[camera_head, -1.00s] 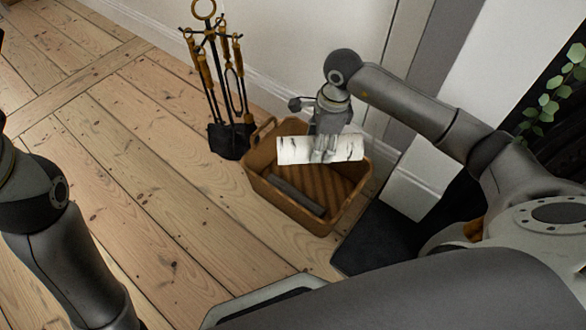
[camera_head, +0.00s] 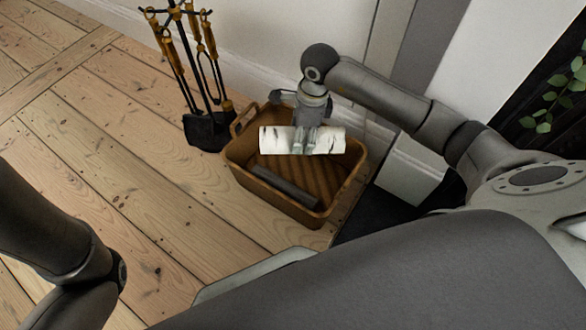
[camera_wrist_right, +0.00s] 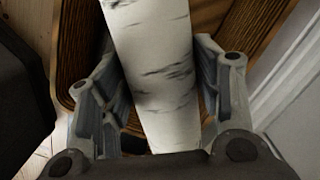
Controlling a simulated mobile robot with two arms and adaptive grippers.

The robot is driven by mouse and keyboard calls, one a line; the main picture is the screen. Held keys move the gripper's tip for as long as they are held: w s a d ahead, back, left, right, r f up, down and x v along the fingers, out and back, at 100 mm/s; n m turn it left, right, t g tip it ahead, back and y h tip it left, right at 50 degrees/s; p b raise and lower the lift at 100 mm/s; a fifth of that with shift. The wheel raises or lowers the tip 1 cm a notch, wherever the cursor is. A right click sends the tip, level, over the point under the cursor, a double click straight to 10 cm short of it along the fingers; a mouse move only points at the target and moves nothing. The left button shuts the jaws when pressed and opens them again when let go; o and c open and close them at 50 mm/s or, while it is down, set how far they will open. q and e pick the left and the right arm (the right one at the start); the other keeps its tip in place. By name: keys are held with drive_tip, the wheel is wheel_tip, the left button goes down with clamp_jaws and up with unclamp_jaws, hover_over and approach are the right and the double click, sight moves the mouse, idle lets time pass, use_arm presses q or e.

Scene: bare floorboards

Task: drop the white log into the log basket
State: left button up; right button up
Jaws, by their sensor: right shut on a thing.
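The white log (camera_head: 328,140) has dark bark marks and lies crosswise in my right gripper (camera_head: 304,143), which is shut on it. It also shows between the fingers in the right wrist view (camera_wrist_right: 160,70). The log basket (camera_head: 262,199) is brown, with an open top and a ribbed floor. The gripper and log are over the back part of the basket's opening; how high above the floor is hard to tell. A dark grey log (camera_head: 285,187) lies inside along the near left wall. My left arm enters at left; its gripper is out of view.
A fireplace tool stand (camera_head: 206,128) with several brass-handled tools stands on the floor left of the basket. A white wall with a skirting board is close behind. A dark slab (camera_head: 378,212) lies to the right. Bare floorboards (camera_head: 120,160) are clear at left.

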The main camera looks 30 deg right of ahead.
drive_tip(key=o, duration=1.4)
